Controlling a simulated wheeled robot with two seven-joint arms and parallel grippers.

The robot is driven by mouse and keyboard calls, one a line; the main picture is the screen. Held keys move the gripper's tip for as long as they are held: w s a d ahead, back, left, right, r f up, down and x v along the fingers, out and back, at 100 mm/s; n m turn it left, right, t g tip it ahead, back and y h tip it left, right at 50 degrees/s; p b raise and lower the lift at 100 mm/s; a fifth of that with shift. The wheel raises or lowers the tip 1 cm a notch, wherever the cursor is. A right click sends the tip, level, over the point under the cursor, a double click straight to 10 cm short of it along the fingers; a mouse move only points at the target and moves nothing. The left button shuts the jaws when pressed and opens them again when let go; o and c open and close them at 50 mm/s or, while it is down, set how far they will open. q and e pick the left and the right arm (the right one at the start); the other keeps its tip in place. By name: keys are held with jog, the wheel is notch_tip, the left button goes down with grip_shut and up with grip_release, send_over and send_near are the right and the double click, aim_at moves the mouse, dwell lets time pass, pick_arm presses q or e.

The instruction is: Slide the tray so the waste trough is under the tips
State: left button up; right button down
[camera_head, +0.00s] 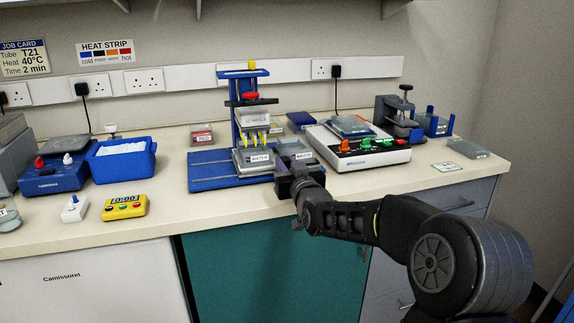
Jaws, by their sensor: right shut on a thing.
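A blue pipette stand (238,120) rises at the back of a flat blue base (208,172) on the bench. Yellow tips (256,137) hang below its white head. A grey trough (252,168), whose small label seems to read WATER, is under the tips. A second trough (296,147), whose label is too small to read surely, is directly to its right, away from the tips. My right gripper (292,175) is at the front of this second trough, shut on what appears to be the tray's edge. The gripper hides most of the tray there. My left gripper is out of view.
A white device with coloured knobs (358,150) stands close to the right of the troughs. A blue ice box (122,165) and a yellow timer (125,207) are to the left.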

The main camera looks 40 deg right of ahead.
jog(key=w+a, duration=0.1)
jog(key=a, duration=0.3)
jog(key=w+a+p, duration=0.1)
jog(key=a, duration=0.3)
jog(key=w+a+p, duration=0.1)
jog(key=w+a, duration=0.1)
jog(key=a, duration=0.2)
jog(key=shift+w, duration=0.1)
jog(key=shift+a, duration=0.1)
jog(key=c, duration=1.3)
grip_release()
jog(key=shift+a, duration=0.1)
jog(key=shift+s, duration=0.4)
jog(key=v, duration=0.7)
